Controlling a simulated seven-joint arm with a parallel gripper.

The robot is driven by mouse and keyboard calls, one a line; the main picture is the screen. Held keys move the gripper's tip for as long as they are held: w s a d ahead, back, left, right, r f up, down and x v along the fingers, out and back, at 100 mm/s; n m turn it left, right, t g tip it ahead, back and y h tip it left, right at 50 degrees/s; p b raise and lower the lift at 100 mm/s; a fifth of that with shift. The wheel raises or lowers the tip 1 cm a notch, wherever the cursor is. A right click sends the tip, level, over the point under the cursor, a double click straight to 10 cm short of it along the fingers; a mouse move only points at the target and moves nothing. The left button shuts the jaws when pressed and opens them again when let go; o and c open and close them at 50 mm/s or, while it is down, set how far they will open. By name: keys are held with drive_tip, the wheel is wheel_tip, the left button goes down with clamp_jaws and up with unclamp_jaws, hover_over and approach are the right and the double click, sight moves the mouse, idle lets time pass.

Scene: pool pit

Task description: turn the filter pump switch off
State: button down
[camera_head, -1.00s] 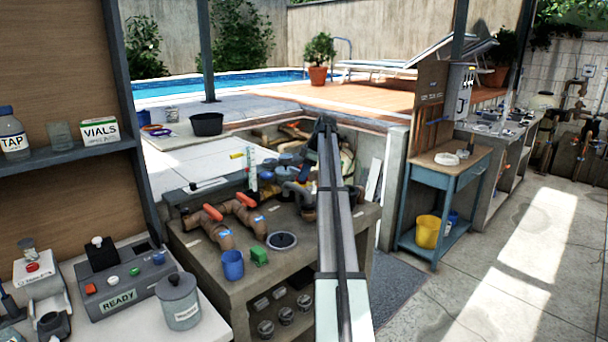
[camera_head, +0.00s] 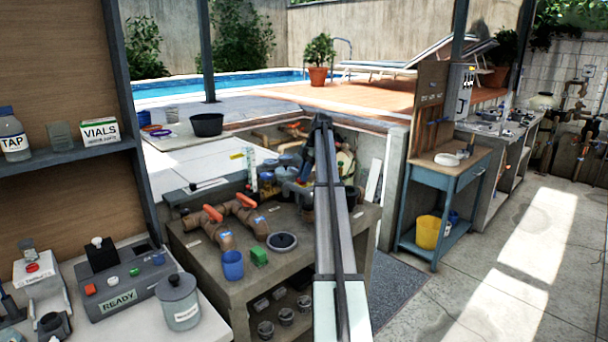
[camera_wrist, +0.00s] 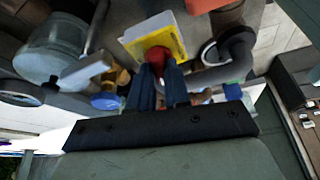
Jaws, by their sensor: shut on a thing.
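The filter pump switch shows in the wrist view as a red knob (camera_wrist: 158,56) on a yellow plate (camera_wrist: 172,40) fixed to a pale box. My gripper (camera_wrist: 159,74) has its two dark blue fingers shut on the red knob, one on each side. The fingertips hide part of the knob, so I cannot tell which way it is turned. In the head view my arm reaches over the pump pit, and my gripper and the switch are mostly hidden behind it and among the pipes.
In the wrist view, a clear round housing (camera_wrist: 52,50) is left of the switch and a grey pipe (camera_wrist: 232,62) is close on the right.

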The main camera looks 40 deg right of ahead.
drive_tip(key=shift+s+a+f, duration=0.1)
drive_tip(key=shift+a+f, duration=0.05)
drive_tip(key=shift+f, duration=0.1)
drive_tip(key=c, duration=1.3)
unclamp_jaws()
drive_tip(key=shift+c, duration=0.2)
drive_tip(key=shift+o, duration=1.3)
drive_tip(key=shift+r, duration=0.1)
drive_tip(key=shift+m, duration=0.3)
